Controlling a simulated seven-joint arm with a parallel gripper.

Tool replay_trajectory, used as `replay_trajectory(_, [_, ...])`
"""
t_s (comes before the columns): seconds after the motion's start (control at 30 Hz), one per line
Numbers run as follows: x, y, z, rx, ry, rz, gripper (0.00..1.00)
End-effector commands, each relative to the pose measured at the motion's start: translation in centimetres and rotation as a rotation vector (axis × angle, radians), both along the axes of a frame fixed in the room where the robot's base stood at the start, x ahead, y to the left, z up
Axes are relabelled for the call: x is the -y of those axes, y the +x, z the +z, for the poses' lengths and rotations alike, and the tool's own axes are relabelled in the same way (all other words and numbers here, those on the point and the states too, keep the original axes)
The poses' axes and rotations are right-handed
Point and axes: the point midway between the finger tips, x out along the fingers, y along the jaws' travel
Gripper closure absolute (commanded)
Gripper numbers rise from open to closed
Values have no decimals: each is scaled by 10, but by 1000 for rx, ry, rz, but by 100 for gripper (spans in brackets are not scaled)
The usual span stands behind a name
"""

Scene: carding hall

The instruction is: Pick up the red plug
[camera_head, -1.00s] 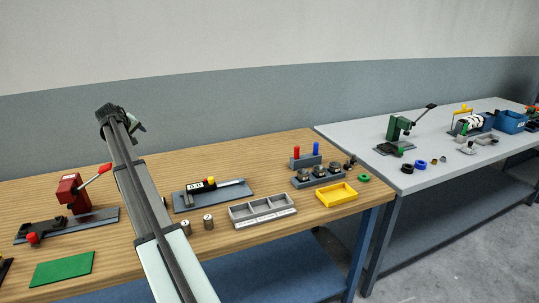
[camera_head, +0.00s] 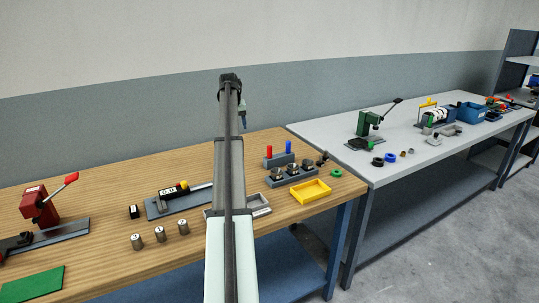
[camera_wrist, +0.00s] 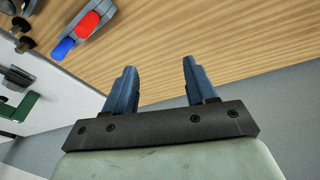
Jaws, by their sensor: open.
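The red plug (camera_head: 268,151) stands upright in a grey block (camera_head: 279,160) on the wooden table, to the left of a blue plug (camera_head: 288,147). In the wrist view the red plug (camera_wrist: 87,25) and the blue plug (camera_wrist: 64,47) show at the upper left, seen from above. My gripper (camera_wrist: 160,85) is open and empty, its two blue-grey fingers apart over bare wood, clear of the plugs. In the head view my gripper (camera_head: 242,115) hangs above the back of the table, left of the red plug and higher.
A grey holder with several knobs (camera_head: 292,177) and a yellow tray (camera_head: 310,192) lie in front of the plug block. A grey compartment tray (camera_head: 261,207) is partly hidden behind my arm. A grey-topped table (camera_head: 380,170) with a green press (camera_head: 368,124) stands right.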

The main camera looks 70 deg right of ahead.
Motion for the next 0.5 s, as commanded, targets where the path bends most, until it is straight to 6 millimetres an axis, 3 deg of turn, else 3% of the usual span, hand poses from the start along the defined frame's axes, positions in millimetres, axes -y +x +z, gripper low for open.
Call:
replay_trajectory(0.03, [11,-27,2,11,24,-38,44])
replay_trajectory(0.2, [29,-94,5,45,97,-136,44])
replay_trajectory(0.33, [35,-126,8,62,131,-181,44])
replay_trajectory(0.5, [37,-142,7,71,150,-204,44])
